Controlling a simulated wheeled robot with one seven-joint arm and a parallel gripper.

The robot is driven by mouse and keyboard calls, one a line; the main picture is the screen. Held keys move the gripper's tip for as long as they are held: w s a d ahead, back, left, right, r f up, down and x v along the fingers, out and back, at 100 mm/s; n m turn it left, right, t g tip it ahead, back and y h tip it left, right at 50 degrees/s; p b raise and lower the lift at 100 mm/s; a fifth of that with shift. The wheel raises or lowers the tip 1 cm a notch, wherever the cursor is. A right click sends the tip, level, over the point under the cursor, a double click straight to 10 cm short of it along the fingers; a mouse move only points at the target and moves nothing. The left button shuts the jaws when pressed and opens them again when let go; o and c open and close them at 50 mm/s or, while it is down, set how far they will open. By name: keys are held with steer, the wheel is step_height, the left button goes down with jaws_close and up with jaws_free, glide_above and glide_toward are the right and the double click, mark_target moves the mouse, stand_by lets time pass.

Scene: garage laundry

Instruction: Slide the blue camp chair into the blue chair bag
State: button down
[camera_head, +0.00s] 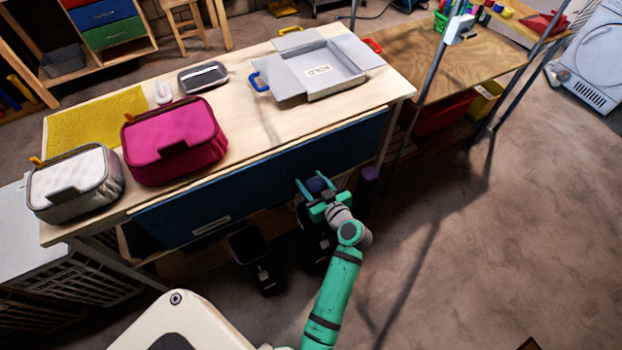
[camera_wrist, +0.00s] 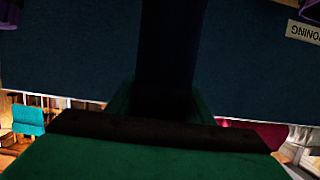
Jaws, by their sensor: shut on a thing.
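My gripper (camera_head: 316,188) is in front of the blue panel of the workbench and is shut on a dark blue thing, which looks like the folded camp chair (camera_head: 316,184). In the wrist view the held chair (camera_wrist: 165,55) is a dark upright shape rising between the green fingers (camera_wrist: 165,110). A dark bag (camera_head: 316,250) with a pale label stands on the floor below my gripper. It may be the blue chair bag, but its colour is too dark to tell. My gripper and arm partly hide its top, so I cannot tell whether the chair's lower end is inside it.
A second dark bag (camera_head: 268,278) with a purplish rim stands to the left. A purple-topped item (camera_head: 370,173) is at the right. The workbench (camera_head: 245,110) with its blue panel (camera_head: 190,215) is close behind. A magenta case (camera_head: 175,140) lies on top. The floor at right is clear.

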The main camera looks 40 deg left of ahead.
steer(key=shift+f, duration=2.2)
steer(key=shift+f, duration=0.25)
steer(key=c, duration=0.8)
jaws_free()
steer(key=shift+f, duration=0.2)
steer(key=v, duration=1.1)
steer(key=shift+r, duration=0.15)
steer(key=shift+a, duration=0.1)
